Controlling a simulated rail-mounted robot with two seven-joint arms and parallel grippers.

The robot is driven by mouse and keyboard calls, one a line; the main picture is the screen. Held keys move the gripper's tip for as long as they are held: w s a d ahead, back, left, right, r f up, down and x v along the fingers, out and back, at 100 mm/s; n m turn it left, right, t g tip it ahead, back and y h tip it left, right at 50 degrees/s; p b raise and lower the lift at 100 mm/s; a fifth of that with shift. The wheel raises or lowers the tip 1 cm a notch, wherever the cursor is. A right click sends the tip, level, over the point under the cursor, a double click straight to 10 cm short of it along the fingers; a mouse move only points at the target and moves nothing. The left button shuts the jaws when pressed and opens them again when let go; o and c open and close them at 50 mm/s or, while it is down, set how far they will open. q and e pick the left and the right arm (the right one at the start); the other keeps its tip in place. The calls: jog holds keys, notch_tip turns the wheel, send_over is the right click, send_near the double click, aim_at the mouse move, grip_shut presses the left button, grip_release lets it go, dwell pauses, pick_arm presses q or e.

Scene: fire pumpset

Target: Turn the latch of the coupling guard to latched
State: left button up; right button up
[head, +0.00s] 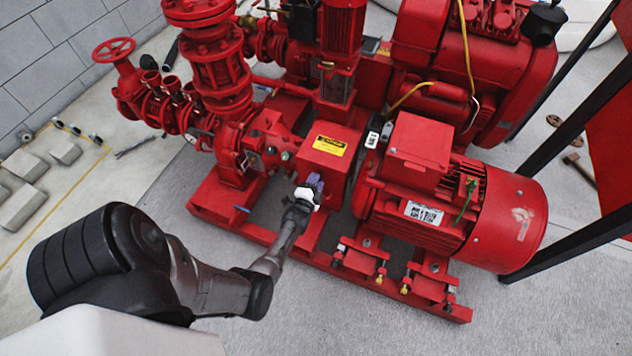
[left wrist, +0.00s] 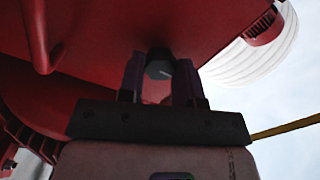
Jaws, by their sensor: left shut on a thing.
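The coupling guard (head: 345,137) is a red box with a yellow label, between the pump and the motor in the head view. My left gripper (head: 314,184) reaches its lower front side. In the left wrist view, the two fingers of my left gripper (left wrist: 160,80) stand on either side of a small dark grey faceted knob (left wrist: 158,69), which seems to be the latch. The gripper is shut on it. A pale mark shows on the knob's face. In the head view the gripper hides the latch. My right gripper is in neither view.
The red motor (head: 430,200) lies right of the guard, and the red pump (head: 255,145) stands left. The red base frame (head: 250,225) runs below. Dark posts (head: 560,165) stand at right. The grey floor in front is mostly clear.

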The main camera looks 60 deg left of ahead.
pick_arm(q)
jog(key=o, duration=0.9)
jog(key=shift+p+v, duration=2.4)
jog(key=shift+v, duration=4.55)
jog(key=shift+w, duration=0.1)
